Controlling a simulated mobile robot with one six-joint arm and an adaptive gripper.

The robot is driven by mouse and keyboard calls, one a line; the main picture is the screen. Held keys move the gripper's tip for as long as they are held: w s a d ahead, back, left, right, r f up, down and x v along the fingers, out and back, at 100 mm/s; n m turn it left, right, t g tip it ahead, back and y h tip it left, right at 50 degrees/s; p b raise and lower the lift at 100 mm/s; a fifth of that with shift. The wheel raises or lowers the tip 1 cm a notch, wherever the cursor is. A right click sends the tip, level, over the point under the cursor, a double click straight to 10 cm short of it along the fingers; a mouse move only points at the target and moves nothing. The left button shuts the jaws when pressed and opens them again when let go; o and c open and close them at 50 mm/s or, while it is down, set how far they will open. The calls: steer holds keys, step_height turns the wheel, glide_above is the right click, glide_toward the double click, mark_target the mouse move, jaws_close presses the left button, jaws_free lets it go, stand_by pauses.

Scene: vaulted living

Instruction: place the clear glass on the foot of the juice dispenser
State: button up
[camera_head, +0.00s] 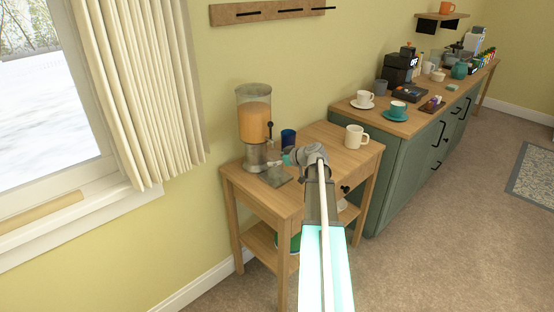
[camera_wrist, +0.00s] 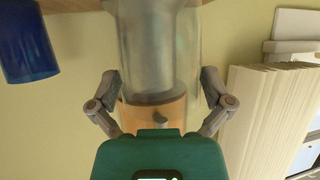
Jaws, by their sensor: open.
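The juice dispenser (camera_head: 254,120) stands on the small wooden table, with orange juice in its clear tank, a dark tap and a grey metal base. Its flat grey foot (camera_head: 279,180) reaches out at the front. My gripper (camera_head: 285,160) is in front of the base, above the foot. In the wrist view, which is upside down, a clear glass (camera_wrist: 193,48) shows faintly in front of the dispenser (camera_wrist: 180,108). The open fingers of my gripper (camera_wrist: 160,88) are on either side of it. I cannot tell whether they touch it or whether its bottom rests on the foot.
A dark blue cup (camera_head: 288,138) stands behind my gripper, and it shows at upper left in the wrist view (camera_wrist: 27,45). A cream mug (camera_head: 354,138) is on the table's right side. A green cabinet (camera_head: 400,165) with cups stands to the right. The table's front (camera_head: 284,202) is clear.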

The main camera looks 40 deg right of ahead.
steer(key=p+v, duration=0.4)
steer(key=v, duration=0.7)
steer(key=shift+s+p, duration=0.25)
steer(key=shift+p, duration=0.1)
steer(key=shift+r, duration=0.1)
steer(key=w+a+f+g+y, duration=0.1)
steer(key=a+f+g, duration=0.2)
steer(key=a, duration=0.9)
steer(key=w+a+f+g+y, duration=0.1)
steer(key=w+a+f+g, duration=0.15)
steer(key=a, duration=0.95)
steer(key=s+a+f+m+g+h, duration=0.1)
steer(key=s+a+g, duration=0.1)
steer(key=a, duration=0.5)
steer(key=s+a+f+m+g+h, duration=0.1)
steer(key=s+a+f+g+h, duration=0.1)
steer(key=s+a, duration=0.2)
steer(key=s+a+f+m+g+h, duration=0.1)
steer(key=s+a+f+g+h, duration=0.1)
steer(key=a, duration=0.8)
steer(key=shift+s+a+g, duration=0.2)
steer(key=shift+s+g, duration=0.25)
steer(key=shift+s, duration=0.55)
